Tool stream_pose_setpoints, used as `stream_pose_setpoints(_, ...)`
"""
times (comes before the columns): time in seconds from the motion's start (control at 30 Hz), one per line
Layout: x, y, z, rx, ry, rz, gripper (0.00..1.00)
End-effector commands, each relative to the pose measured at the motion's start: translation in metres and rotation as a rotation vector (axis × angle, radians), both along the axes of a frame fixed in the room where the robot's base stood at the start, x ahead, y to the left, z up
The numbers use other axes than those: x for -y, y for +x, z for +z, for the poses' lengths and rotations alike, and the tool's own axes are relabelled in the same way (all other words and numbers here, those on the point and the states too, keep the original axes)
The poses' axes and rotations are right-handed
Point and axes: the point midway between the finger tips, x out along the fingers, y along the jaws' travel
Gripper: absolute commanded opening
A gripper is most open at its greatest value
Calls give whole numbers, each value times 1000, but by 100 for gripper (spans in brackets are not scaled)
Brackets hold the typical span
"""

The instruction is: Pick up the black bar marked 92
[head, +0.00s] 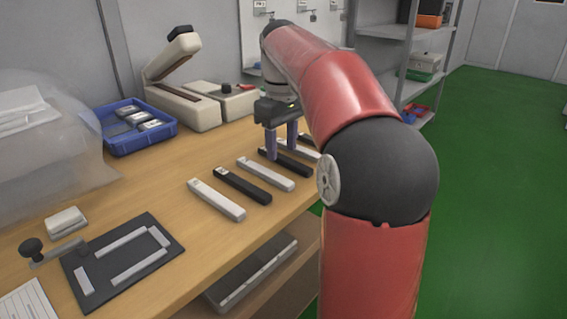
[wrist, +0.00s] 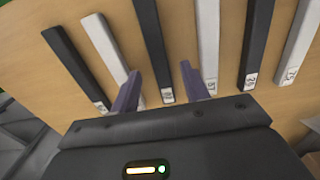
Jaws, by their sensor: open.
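Black and white bars lie in an alternating row on the wooden table. My gripper (head: 281,154) is low over the row, pointing down, with its two fingers apart. In the wrist view my gripper (wrist: 160,70) has one finger on each side of a black bar (wrist: 152,40), with nothing visibly clamped. This seems to be the black bar (head: 289,163) under the fingers in the head view. Other black bars show at the left (wrist: 73,62) and right (wrist: 257,40) of the wrist view. Each has a white end label, too small to read surely, so I cannot tell which is 92.
White bars (wrist: 105,45) (wrist: 208,40) flank the straddled bar closely. A dark mat (head: 85,262) with pale strips lies at the front left. A blue tray (head: 140,143) and a beige device (head: 190,105) stand farther back. Bare table lies left of the row.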

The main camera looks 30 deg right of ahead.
Motion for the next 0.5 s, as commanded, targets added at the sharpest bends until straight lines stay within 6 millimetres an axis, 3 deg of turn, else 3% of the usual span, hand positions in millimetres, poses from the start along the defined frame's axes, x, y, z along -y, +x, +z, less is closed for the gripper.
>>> stream_pose_setpoints(0.13,0,-1,-16,0,0,-1,45)
stream_pose_setpoints(0.37,-1,-1,-18,2,0,-1,45)
stream_pose_setpoints(0.5,-1,-1,-18,2,0,-1,31)
